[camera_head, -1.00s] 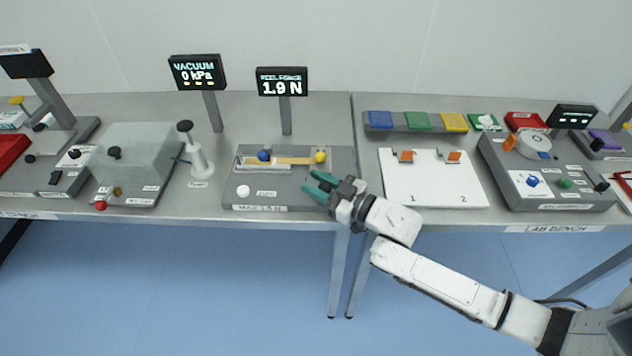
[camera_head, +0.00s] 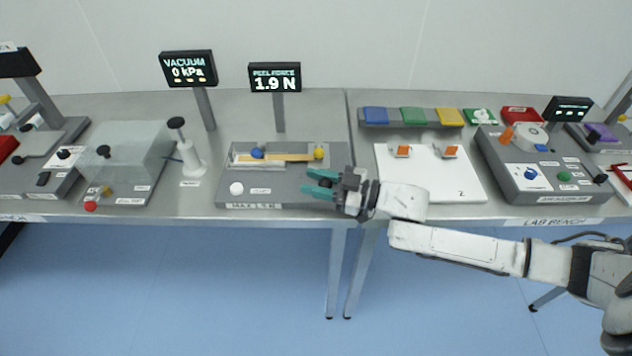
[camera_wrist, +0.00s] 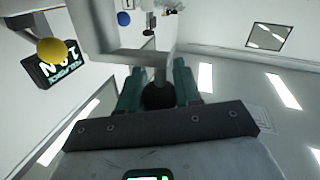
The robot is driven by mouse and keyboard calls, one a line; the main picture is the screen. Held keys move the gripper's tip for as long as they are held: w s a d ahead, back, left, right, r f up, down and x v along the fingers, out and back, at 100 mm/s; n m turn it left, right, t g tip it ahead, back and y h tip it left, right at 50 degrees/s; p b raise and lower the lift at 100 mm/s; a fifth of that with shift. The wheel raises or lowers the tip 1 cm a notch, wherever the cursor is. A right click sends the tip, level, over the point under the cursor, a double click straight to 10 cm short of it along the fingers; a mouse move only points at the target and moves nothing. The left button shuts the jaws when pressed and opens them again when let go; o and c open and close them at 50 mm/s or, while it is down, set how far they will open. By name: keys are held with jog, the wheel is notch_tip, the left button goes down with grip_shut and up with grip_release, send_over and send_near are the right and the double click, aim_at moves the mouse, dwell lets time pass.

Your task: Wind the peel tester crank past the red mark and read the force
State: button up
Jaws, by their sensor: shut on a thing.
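The peel tester (camera_head: 285,190) is a grey base on the bench. A tan strip (camera_head: 285,157) on it runs between a blue knob (camera_head: 257,153) and a yellow knob (camera_head: 319,152). A white button (camera_head: 236,188) is at its front left. The display (camera_head: 275,77) behind reads 1.9 N. My gripper (camera_head: 319,183) is at the tester's right end, its teal fingers pointing left. In the wrist view its fingers (camera_wrist: 159,90) are shut on the dark crank knob (camera_wrist: 158,97), beneath a grey crank arm (camera_wrist: 135,58). I cannot make out the red mark.
The bench's front edge is close.

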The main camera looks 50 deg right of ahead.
jog(key=shift+f, duration=0.15)
jog(key=o, duration=1)
jog(key=shift+o, duration=0.2)
jog(key=shift+s, duration=0.1)
jog(key=b+v, duration=0.2)
jog(key=v, duration=0.8)
jog(key=shift+s+b, duration=0.35)
jog(key=shift+b, duration=0.05)
jog(key=shift+d, duration=0.1)
